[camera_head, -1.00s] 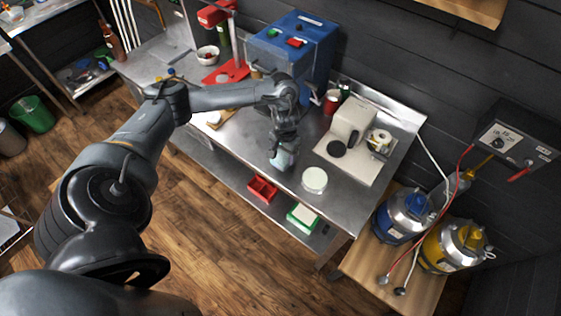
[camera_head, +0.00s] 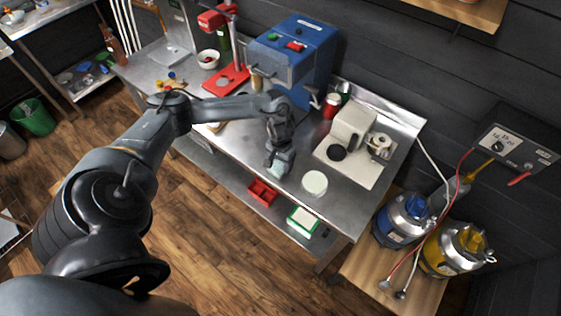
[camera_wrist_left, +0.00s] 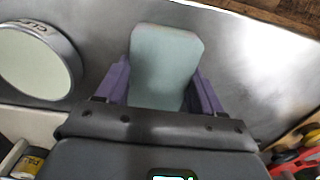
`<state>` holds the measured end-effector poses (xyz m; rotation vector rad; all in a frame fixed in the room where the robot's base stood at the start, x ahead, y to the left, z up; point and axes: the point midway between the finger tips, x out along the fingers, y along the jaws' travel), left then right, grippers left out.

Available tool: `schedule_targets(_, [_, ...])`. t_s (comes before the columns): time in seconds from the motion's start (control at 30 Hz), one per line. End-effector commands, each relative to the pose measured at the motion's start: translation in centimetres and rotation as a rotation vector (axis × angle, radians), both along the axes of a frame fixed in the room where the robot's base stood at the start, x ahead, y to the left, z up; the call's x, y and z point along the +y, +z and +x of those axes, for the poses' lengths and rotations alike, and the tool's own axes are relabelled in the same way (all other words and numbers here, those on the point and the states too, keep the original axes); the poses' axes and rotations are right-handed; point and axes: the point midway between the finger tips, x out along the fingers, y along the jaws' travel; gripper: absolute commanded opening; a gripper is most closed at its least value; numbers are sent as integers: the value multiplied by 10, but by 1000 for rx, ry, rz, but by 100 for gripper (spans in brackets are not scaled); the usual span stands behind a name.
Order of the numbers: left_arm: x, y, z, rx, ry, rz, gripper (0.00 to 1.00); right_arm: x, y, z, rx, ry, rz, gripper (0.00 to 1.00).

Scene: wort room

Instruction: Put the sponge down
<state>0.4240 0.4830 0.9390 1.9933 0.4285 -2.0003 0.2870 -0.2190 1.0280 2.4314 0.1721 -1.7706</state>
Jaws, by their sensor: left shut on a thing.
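My left gripper (camera_head: 279,165) reaches down over the front part of the steel table (camera_head: 333,212). It is shut on a pale green sponge, which shows between the two purple fingers in the left wrist view; the sponge (camera_wrist_left: 165,65) sticks out past the fingertips. In the head view the sponge (camera_head: 277,172) is a small pale patch low at the table's front edge area. I cannot tell whether it touches the steel surface. My right gripper is not in view.
A round white-topped scale (camera_head: 315,182) stands just right of the gripper. A white machine (camera_head: 351,125) on a pale board is behind it. A blue machine (camera_head: 299,50) and a red stand (camera_head: 228,76) are farther back. Red (camera_head: 262,192) and green (camera_head: 302,220) trays sit on the lower shelf.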

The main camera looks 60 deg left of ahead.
Motion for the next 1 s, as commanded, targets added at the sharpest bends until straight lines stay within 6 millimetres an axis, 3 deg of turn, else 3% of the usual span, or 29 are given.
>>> schedule_targets(0.07, [0, -3, 0, 1, 0, 0, 34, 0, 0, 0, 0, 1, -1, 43])
schedule_targets(0.1, [0, -2, 0, 0, 0, 0, 72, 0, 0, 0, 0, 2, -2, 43])
schedule_targets(0.23, [0, -2, 0, 0, 0, 0, 92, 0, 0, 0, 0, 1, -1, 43])
schedule_targets(0.67, [0, 5, 1, -1, -1, -1, 93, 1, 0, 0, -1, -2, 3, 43])
schedule_targets(0.87, [0, 32, 1, -3, -2, 0, 93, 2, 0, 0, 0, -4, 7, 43])
schedule_targets(1.0, [0, 63, 2, -5, -2, 1, 93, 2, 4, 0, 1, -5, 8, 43])
